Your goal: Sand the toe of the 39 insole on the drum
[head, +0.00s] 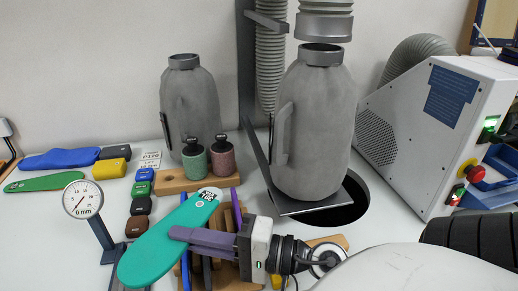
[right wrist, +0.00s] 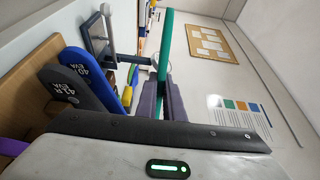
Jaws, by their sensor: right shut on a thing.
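My right gripper (head: 178,235) is shut on a teal insole (head: 150,250), gripping it near its middle above the table. The insole is tilted, with its labelled end pointing up and right; the label is too small to read surely. In the right wrist view, the insole (right wrist: 166,45) shows edge-on between the fingers (right wrist: 164,90). Two short cylinders that look like drums, one dark green (head: 195,163) and one reddish (head: 222,159), stand on a wooden block (head: 172,184). My left gripper is out of view.
A rack holding purple and blue insoles (head: 237,208) is behind the gripper. A dial gauge (head: 83,199) stands left. Blue (head: 60,158) and green (head: 45,183) insoles lie far left.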

